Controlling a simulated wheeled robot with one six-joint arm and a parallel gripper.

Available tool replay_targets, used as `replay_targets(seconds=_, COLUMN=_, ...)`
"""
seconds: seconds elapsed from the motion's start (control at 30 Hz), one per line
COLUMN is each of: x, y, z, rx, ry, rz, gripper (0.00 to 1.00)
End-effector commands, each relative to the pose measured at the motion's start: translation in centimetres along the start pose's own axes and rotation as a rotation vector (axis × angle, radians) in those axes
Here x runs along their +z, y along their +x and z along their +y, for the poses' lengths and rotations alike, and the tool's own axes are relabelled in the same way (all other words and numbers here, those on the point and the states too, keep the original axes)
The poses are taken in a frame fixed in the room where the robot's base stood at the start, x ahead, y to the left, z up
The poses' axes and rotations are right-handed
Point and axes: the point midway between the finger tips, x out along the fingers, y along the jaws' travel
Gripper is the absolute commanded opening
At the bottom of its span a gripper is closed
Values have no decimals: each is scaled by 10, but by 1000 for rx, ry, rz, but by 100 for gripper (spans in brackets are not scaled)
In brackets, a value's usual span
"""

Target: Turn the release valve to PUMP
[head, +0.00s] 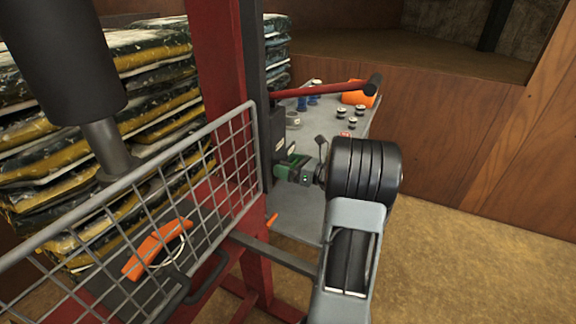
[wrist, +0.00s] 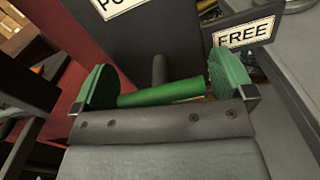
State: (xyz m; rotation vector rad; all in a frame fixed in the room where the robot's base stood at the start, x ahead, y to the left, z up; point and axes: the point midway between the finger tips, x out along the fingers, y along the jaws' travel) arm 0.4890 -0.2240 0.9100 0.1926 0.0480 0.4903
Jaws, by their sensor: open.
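My gripper (head: 297,168) is at the dark post of the lift in the head view. In the wrist view my gripper (wrist: 164,80) is open, with a green pad on each side. A green bar (wrist: 160,95), which looks like the release valve's handle, lies between the pads, with a dark stem (wrist: 158,68) behind it. I cannot tell whether a pad touches the bar. A cut-off label starting "PU" (wrist: 118,5) is at the upper left and a FREE label (wrist: 243,34) at the upper right. In the head view my wrist hides the valve.
A red pump bar (head: 325,90) sticks out above my gripper. A wire mesh guard (head: 150,200) and an orange thing (head: 157,248) are at the left. A grey bench (head: 300,212) with small parts stands behind. Stacked bags (head: 150,75) fill the left background. Floor (head: 460,265) is open at the right.

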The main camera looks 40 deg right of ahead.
Motion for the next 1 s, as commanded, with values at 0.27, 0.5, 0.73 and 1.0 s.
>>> replay_targets(seconds=0.27, x=0, y=2, z=0, rx=0, ry=0, rz=1, gripper=100)
replay_targets(seconds=0.5, x=0, y=2, z=0, rx=0, ry=0, rz=1, gripper=82)
replay_targets(seconds=0.73, x=0, y=2, z=0, rx=0, ry=-4, rz=1, gripper=70)
replay_targets(seconds=1.0, x=-3, y=2, z=-1, rx=0, ry=-96, rz=0, gripper=70)
